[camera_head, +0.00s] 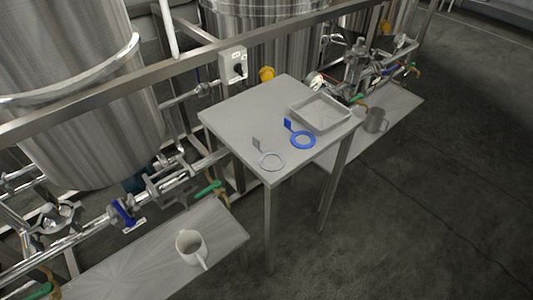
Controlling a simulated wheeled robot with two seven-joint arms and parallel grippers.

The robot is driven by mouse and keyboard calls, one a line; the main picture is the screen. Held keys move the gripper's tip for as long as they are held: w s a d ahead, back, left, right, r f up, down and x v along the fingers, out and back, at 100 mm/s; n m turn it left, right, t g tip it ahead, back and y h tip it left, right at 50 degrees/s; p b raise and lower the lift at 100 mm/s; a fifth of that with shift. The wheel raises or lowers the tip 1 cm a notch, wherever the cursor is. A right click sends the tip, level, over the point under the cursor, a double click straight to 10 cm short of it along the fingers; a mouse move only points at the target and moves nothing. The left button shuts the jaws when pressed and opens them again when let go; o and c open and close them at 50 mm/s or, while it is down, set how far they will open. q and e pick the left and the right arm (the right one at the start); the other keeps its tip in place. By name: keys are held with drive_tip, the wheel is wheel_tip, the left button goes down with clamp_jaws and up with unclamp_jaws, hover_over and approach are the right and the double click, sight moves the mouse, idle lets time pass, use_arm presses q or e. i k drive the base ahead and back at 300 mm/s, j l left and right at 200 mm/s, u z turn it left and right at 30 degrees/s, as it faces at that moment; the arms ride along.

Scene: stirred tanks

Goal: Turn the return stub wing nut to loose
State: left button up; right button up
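Neither of my grippers is in view. Steel pipework with clamps and valves runs low along the left tank (75,100). It carries a blue-marked fitting (122,212) and a green-handled valve (208,189). A second pipe cluster (360,65) with orange and green handles stands at the back right. The return stub and its wing nut are too small to pick out with certainty among these fittings, so I cannot tell how the nut is turned.
A small steel table (235,118) holds a shallow tray (294,108), a blue ring gasket (303,141) and a pale ring (271,169). A white jug (189,246) stands on a low bench (130,272); a grey jug (376,121) stands right. A rail crosses the tanks. The right floor is clear.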

sight(33, 239)
drive_tip(key=u, duration=2.05)
